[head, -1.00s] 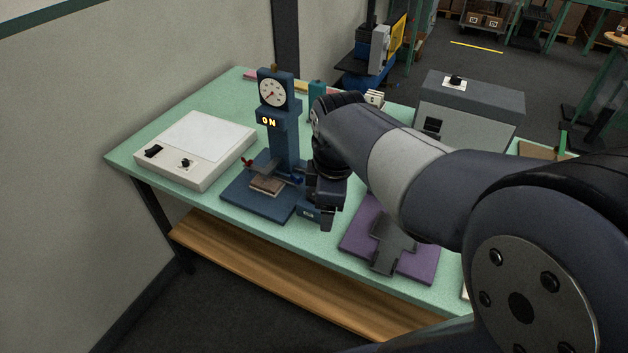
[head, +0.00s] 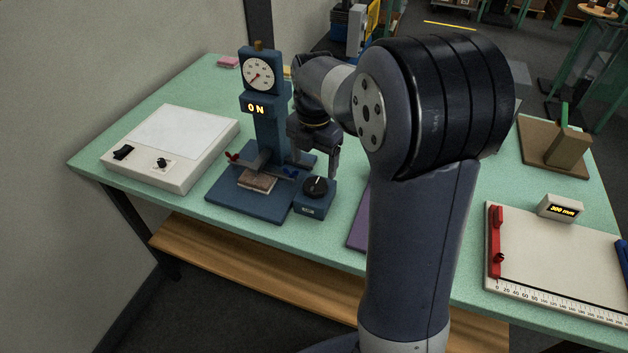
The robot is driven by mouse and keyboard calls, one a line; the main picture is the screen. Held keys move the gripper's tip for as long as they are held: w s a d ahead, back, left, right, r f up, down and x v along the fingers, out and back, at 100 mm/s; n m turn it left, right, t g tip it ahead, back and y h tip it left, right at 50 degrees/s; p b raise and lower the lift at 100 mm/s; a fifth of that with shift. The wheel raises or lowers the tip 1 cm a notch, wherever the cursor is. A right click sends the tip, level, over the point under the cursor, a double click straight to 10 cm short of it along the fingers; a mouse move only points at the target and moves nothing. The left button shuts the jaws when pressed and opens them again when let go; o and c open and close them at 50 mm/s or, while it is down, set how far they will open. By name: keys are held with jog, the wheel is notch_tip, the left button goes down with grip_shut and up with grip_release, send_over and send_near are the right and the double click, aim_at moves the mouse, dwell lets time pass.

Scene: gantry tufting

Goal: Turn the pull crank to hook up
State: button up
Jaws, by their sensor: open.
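The blue tuft-pull stand (head: 268,120) is upright on the green table, with a round white dial on top and a lit "ON" display. A small blue box (head: 311,200) at its front right carries a black round knob (head: 316,186), which may be the pull crank. A red-tipped lever (head: 236,157) and a blue-tipped part (head: 290,172) flank a brown sample pad (head: 257,182) on the stand's base. My gripper (head: 321,158) is open and empty, pointing down just behind and above the box, apart from the knob. Its far finger is partly hidden.
A white light box (head: 172,150) with switches stands at the left. A purple mat (head: 358,222) lies right of the box, mostly hidden by my arm. A white measuring board (head: 560,262) and a brown block stand (head: 556,148) are at the right.

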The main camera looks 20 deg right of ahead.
aim_at(314, 186)
notch_tip(314, 186, down, 7)
jog(key=shift+f, duration=0.1)
jog(key=shift+c, duration=0.4)
jog(key=c, duration=0.9)
